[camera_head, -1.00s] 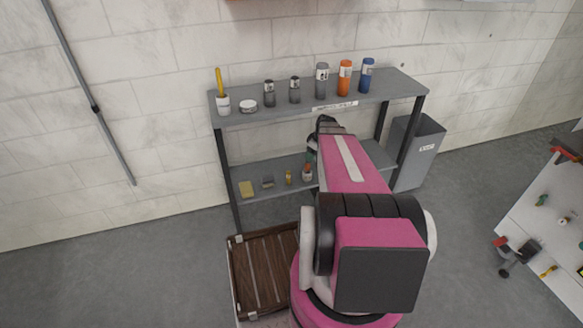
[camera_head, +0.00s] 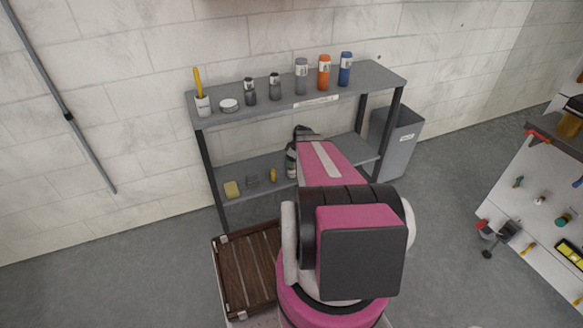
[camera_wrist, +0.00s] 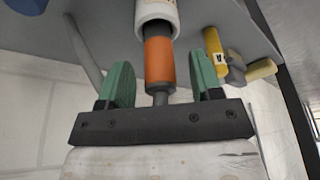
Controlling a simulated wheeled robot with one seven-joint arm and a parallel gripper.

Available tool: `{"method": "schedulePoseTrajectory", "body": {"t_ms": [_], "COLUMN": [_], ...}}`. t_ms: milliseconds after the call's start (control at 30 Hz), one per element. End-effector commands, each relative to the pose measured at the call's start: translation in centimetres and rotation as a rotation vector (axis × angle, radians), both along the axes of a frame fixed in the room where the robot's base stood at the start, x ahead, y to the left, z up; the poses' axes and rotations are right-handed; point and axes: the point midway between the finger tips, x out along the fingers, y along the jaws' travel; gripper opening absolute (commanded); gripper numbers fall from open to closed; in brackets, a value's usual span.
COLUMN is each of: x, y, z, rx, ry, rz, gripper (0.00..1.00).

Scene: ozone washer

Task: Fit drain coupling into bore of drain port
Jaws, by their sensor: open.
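My gripper (camera_wrist: 162,80) is open in the wrist view, with a green pad on each side. An upright-looking piece with a white collar, an orange band and a narrow grey end (camera_wrist: 160,62) lies between the pads, with a gap on both sides. I cannot tell whether this piece is the drain coupling. In the head view my gripper (camera_head: 293,160) is at the lower shelf (camera_head: 255,163), mostly hidden behind my pink arm. No drain port can be made out in either view.
A grey two-level rack holds several bottles, including an orange one (camera_head: 324,72), on its upper shelf (camera_head: 215,115). A yellow block (camera_head: 232,189) and small items sit on the lower shelf. A grey bin (camera_head: 400,140) stands right, a brown slatted tray (camera_head: 245,270) in front, a white tool board (camera_head: 535,225) far right.

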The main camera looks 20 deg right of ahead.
Motion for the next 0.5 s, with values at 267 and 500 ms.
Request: {"method": "schedulePoseTrajectory", "body": {"t_ms": [267,500], "x": [0.4,0.4], "y": [0.5,0.5], "z": [-2.0,-1.9], "rx": [0.0,0.0], "ry": [0.0,0.0], "rz": [0.0,0.0], "gripper": [0.59,0.17]}}
